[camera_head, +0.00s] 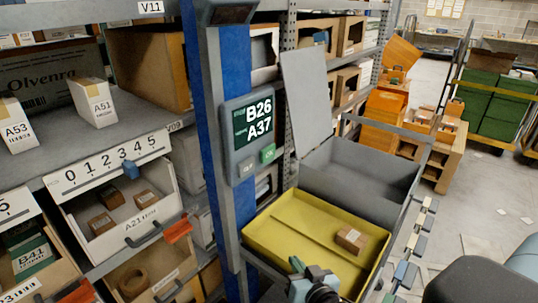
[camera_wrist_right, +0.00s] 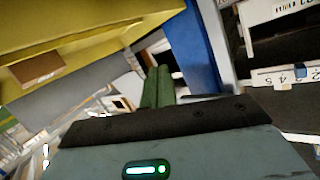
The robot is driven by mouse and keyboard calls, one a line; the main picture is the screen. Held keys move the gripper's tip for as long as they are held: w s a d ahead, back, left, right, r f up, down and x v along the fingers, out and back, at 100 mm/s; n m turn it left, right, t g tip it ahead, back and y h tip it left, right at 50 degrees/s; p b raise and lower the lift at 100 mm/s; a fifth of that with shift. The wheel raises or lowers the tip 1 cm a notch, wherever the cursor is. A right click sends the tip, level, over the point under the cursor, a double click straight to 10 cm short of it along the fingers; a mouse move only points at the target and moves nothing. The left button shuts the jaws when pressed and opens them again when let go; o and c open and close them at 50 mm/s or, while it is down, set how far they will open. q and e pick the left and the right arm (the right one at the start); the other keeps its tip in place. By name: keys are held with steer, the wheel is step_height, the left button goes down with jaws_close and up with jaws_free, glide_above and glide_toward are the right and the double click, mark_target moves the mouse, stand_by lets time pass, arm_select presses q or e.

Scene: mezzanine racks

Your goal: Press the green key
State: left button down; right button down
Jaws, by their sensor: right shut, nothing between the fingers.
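The green key (camera_head: 267,153) sits at the lower right of a grey panel (camera_head: 250,133) on the blue post. A grey key (camera_head: 246,167) is beside it on the left. The panel's display reads B26 and A37. My right gripper (camera_head: 296,264) is at the bottom of the head view, over the near edge of the yellow tray, well below the panel and apart from it. Its green fingers (camera_wrist_right: 157,87) are together and empty in the right wrist view. The green key does not show in the wrist view. My left gripper is not in view.
The yellow tray (camera_head: 270,232) holds a small brown box (camera_head: 351,239), with a grey bin (camera_head: 362,170) behind it. The blue post (camera_head: 235,60) stands left of the tray. Shelves with a numbered bin (camera_head: 107,160) are at left. Open space lies before the panel.

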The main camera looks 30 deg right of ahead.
mark_target(268, 153)
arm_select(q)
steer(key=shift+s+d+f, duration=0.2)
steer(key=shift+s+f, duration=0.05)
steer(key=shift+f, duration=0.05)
arm_select(e)
steer(key=w+d+r+m+t+h, duration=0.1)
steer(key=w+d+r+m+h, duration=0.1)
steer(key=r, duration=0.8)
steer(key=w+d+r+m+t+h, duration=0.2)
steer(key=w+d+r+m, duration=0.3)
steer(key=r, duration=0.4)
steer(key=shift+w+d+r+m+h, duration=0.25)
steer(key=shift+w+r+m+h, duration=0.2)
steer(key=shift+h, duration=0.35)
steer(key=shift+w+a+f, duration=0.1)
steer(key=shift+w, duration=0.05)
